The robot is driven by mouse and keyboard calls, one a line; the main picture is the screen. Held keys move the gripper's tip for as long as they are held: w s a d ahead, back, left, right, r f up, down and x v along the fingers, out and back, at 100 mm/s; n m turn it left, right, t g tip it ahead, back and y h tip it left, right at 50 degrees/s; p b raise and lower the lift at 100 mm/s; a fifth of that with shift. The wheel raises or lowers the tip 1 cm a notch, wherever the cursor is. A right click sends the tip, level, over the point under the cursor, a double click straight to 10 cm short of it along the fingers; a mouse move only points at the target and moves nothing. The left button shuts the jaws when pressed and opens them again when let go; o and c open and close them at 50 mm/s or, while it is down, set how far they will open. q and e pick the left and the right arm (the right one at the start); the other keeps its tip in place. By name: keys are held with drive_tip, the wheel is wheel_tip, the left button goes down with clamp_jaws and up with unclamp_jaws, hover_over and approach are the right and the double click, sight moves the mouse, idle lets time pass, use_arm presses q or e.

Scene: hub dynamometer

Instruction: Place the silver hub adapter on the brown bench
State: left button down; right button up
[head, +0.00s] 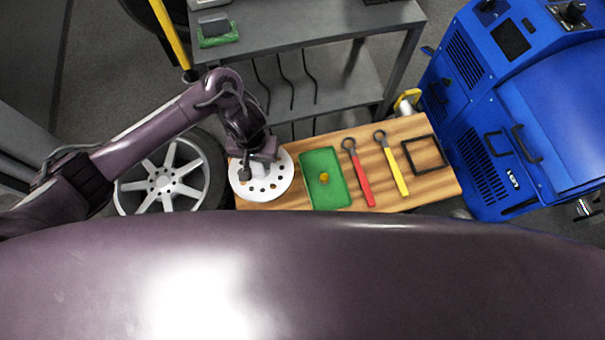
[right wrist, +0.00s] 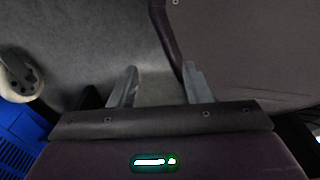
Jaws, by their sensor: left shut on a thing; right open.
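The silver hub adapter (head: 281,184) is a round pale disc with several holes, in the head view. It is at the left end of the brown bench (head: 436,187); I cannot tell whether it touches the wood. My left gripper (head: 256,172) is shut on the adapter at its upper left part and hides some of it. My right gripper shows only in the right wrist view (right wrist: 160,88), open and empty over grey floor.
On the bench are a green tray (head: 318,197) with a small yellow piece, a red tool (head: 362,183), a yellow tool (head: 396,175) and a black square frame (head: 421,170). A wheel (head: 160,185) stands left, a blue machine (head: 480,130) right, a grey table (head: 290,25) behind.

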sight(264, 177)
use_arm(q)
wheel_tip(264, 177, down, 7)
drive_tip(key=b, duration=0.6)
drive_tip(key=shift+d+f, duration=0.1)
use_arm(e)
wheel_tip(264, 177, down, 6)
use_arm(q)
wheel_tip(264, 177, down, 4)
drive_tip(key=b, duration=0.3)
drive_tip(key=shift+f+b, duration=2.1)
drive_tip(key=shift+f, duration=2.25)
use_arm(e)
drive_tip(key=w+a+r, duration=0.2)
drive_tip(key=w, duration=0.6)
drive_tip(key=w+a+r, duration=0.1)
drive_tip(key=w+r, duration=0.2)
drive_tip(key=w, duration=0.4)
drive_tip(key=shift+w+a+r+t, duration=0.35)
drive_tip(key=shift+t, duration=0.05)
use_arm(q)
drive_tip(key=c, duration=1)
unclamp_jaws()
drive_tip(key=shift+r, duration=0.1)
